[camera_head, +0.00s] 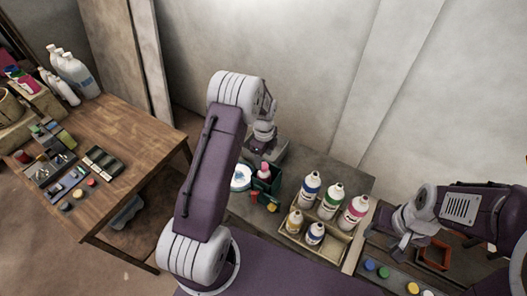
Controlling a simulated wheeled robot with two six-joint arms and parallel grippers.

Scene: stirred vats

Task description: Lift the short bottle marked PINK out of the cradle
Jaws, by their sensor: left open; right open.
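A small bottle with a pink cap (264,169) stands in a dark green holder (275,181), probably the cradle. Its label is too small to read. My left arm bends over from the left, and my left gripper (266,150) is just behind and above this bottle, open; its fingertips are hard to make out. I cannot tell whether it touches the bottle. A taller bottle with a pink label (354,213) stands in a wooden crate (322,254). My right gripper (402,243) is open and empty, right of the crate.
The crate also holds a blue-labelled bottle (310,188), a green-labelled bottle (331,201) and two short bottles in front. A white-and-blue round item (241,177) is left of the green holder. An orange tray (434,255) lies at right. A wooden table (130,130) stands at left.

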